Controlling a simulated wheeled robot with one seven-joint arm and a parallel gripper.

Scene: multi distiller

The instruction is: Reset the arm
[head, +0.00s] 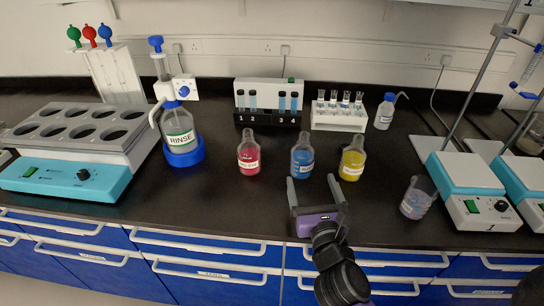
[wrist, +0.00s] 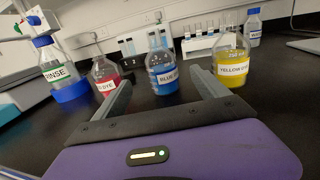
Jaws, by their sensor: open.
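My gripper (head: 314,194) is open and empty, held over the front part of the black bench. In the wrist view, its two fingers (wrist: 158,88) are spread apart with nothing between them. The blue dye bottle (head: 302,157) stands upright just beyond the fingers; it also shows in the wrist view (wrist: 164,76). The yellow dye bottle (head: 352,160) stands upright beyond and to the right of the gripper, and the red dye bottle (head: 248,156) to the left. Neither the blue nor the yellow bottle appears gripped.
A RINSE bottle (head: 180,130) stands at left beside a teal-fronted bath (head: 65,180). Tube racks (head: 268,118) (head: 338,117) stand at the back. A beaker (head: 417,200) stands at right near the teal hotplate stands (head: 470,190). Bench (head: 235,205) left of my gripper is clear.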

